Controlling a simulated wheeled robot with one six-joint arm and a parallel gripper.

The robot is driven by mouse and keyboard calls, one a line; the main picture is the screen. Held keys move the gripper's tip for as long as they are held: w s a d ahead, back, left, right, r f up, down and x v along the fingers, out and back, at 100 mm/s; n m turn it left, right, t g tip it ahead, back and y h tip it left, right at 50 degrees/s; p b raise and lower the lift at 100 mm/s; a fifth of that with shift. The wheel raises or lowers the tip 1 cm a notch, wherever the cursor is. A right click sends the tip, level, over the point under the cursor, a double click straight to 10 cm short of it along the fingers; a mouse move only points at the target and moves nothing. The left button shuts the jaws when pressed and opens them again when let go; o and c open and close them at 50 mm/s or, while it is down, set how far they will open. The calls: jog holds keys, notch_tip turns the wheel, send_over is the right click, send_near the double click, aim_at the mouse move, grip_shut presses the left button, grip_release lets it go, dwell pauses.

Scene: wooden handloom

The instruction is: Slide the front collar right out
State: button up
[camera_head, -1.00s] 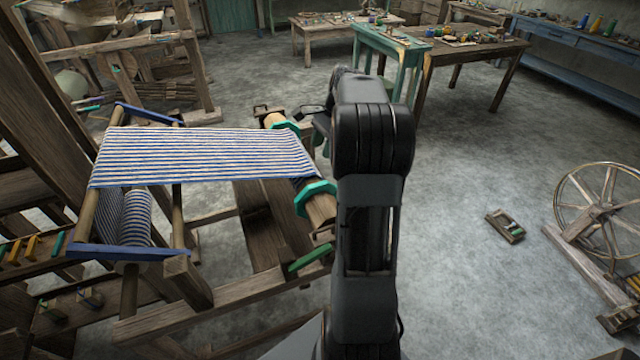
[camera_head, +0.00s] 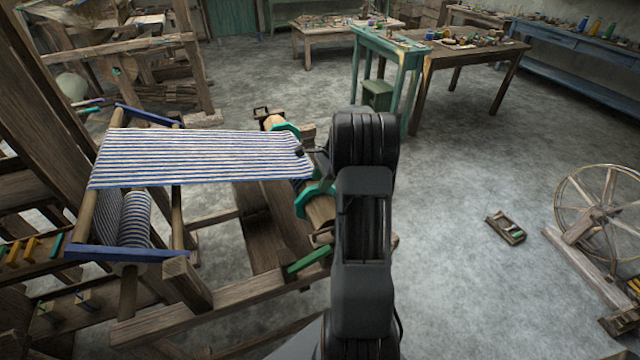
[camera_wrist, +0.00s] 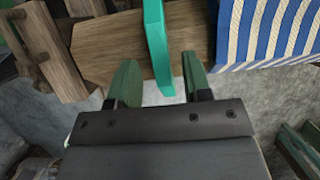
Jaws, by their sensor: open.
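The front collar (camera_head: 302,204), a teal octagonal ring, sits around the wooden beam at the near edge of the striped cloth. In the wrist view the teal collar (camera_wrist: 158,40) stands edge-on between the fingertips of my gripper (camera_wrist: 160,75), with a gap on each side. The fingers are open and hold nothing. In the head view my arm hides most of the gripper. A second teal collar (camera_head: 284,128) is on the beam at the cloth's far edge.
The blue and white cloth (camera_wrist: 270,30) lies right beside the collar in the wrist view. Bare beam (camera_wrist: 105,45) and a wooden bracket (camera_wrist: 48,50) are on its left. A green bar (camera_head: 308,260) lies near the beam's near end. Open floor (camera_head: 470,180) is to the right.

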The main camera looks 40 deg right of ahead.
jog(key=shift+x, duration=0.85)
jog(key=shift+c, duration=0.3)
grip_shut()
jog(key=shift+s, duration=0.1)
